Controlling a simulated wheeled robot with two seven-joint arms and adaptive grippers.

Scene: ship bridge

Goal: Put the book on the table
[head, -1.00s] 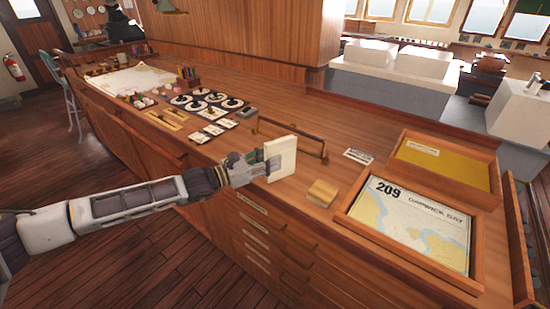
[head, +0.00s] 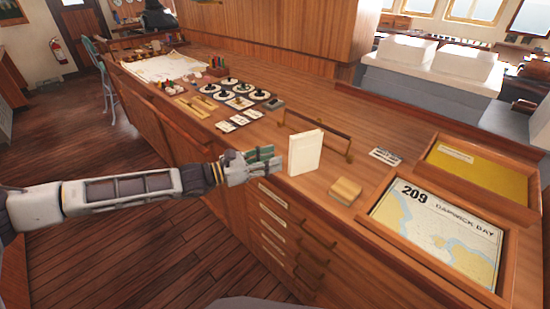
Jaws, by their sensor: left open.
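A cream-coloured book (head: 306,152) stands upright on the wooden table (head: 327,183), near its front edge. My left gripper (head: 272,162) is open and empty just left of the book, with a small gap between its fingertips and the book. The gripper is at about the height of the book's lower half, by the table's front edge. My right gripper is not in view.
Dials (head: 240,102) and cards lie further left. Drawers with handles line the front.

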